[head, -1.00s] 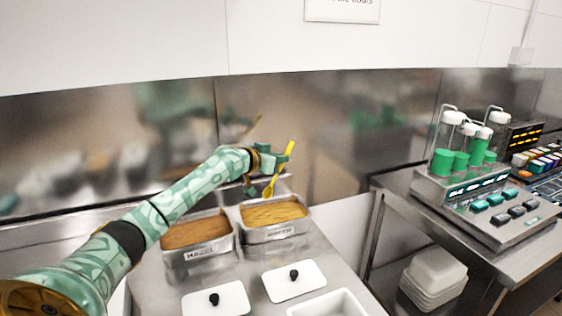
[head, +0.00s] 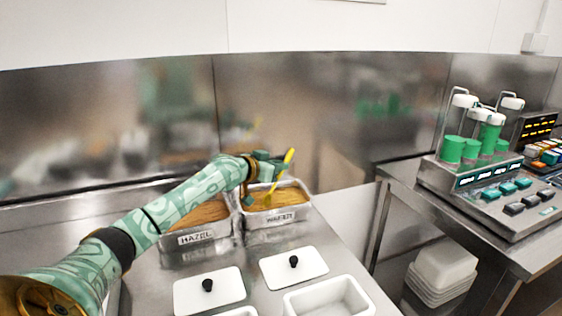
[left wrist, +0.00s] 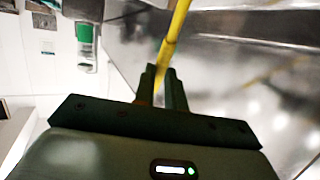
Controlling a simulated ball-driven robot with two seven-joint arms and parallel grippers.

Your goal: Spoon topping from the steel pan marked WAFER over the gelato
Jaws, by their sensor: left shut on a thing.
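The steel pan marked WAFER (head: 285,220) stands on the steel counter and holds a tan-brown topping. My left gripper (head: 270,172) is over this pan, shut on a yellow spoon (head: 289,157). The spoon is tilted, its handle up to the right and its lower end down at the topping; whether it is in the topping is hard to tell. In the left wrist view the gripper (left wrist: 164,80) holds the yellow handle (left wrist: 175,35) between its fingers. No gelato can be made out. My right gripper is not in view.
A steel pan marked HAZEL (head: 192,240) stands left of the WAFER pan, partly behind my arm. Two white lids with black knobs (head: 294,266) (head: 209,290) lie in front. An empty-looking white tub (head: 330,300) is at the front edge. A dispenser machine (head: 490,185) stands on the right counter.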

